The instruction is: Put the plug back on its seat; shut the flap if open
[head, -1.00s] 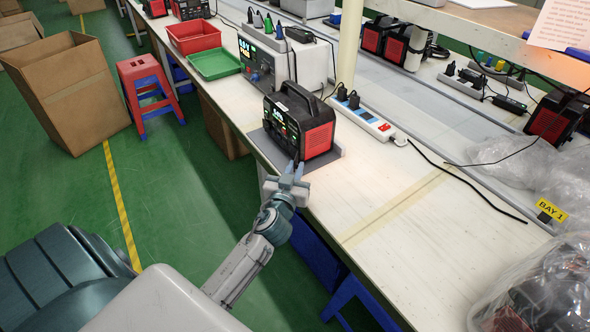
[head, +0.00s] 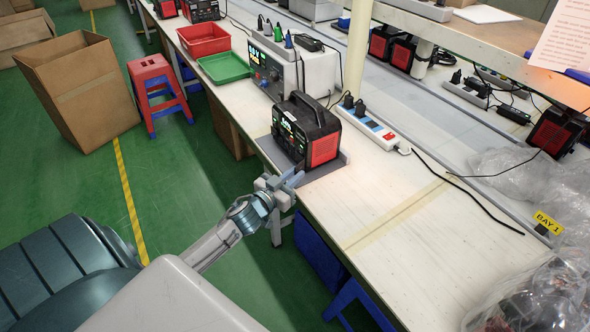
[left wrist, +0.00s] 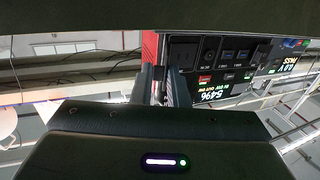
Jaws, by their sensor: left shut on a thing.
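The black and red power station (head: 322,148) stands upright on a grey mat (head: 336,162) near the bench's front edge. Its lit display and sockets also show in the left wrist view (left wrist: 222,62). I cannot make out the flap or the seat. My right gripper is not in view.
A white power strip (head: 373,127) with black plugs lies behind the station. A black cable (head: 465,190) runs over the bench. A grey test unit (head: 275,72) and green tray (head: 220,67) stand further left. Clear bench (head: 400,205) lies to the right. Plastic bags crowd the right end.

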